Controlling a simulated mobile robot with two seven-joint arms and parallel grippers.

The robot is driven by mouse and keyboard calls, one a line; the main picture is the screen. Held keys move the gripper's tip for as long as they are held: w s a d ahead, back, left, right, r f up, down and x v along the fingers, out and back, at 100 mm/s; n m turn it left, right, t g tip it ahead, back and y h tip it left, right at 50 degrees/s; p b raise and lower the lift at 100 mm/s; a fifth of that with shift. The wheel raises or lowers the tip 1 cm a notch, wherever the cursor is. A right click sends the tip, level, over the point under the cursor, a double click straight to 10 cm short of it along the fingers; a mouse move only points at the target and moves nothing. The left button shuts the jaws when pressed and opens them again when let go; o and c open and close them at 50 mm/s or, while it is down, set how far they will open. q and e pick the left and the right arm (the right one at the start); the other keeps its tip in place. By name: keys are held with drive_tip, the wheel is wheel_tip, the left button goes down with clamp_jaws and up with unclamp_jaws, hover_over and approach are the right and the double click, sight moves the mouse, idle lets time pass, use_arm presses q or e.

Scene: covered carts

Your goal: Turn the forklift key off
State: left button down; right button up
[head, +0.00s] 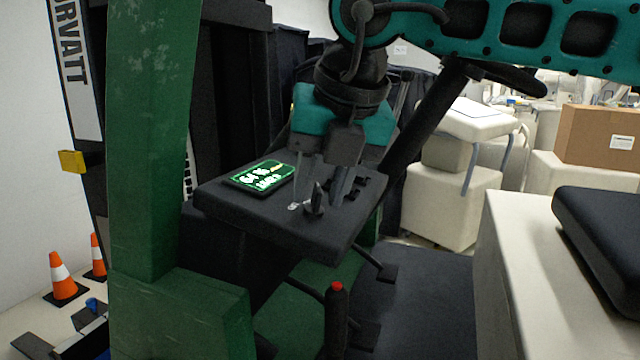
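The dark forklift console (240,206) holds a lit green display (264,176) on its left side. A small dark upright piece, which looks like the key (315,201), stands on the console near its front edge. My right gripper (316,202) points down over the console from above. Its two grey fingers are apart, one to the left of the key and one to the right and behind. I cannot tell whether either finger touches the key, nor which way it is turned. My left gripper is not in view.
A green forklift post (150,140) stands left of the console. A black lever with a red button (337,310) rises below it. The steering wheel (507,78) is behind my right arm. The black seat (603,230) is at the right. Orange cones (62,277) stand at far left.

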drive_tip(key=shift+w+f, duration=0.1)
drive_tip(key=shift+f, duration=0.1)
clamp_jaws()
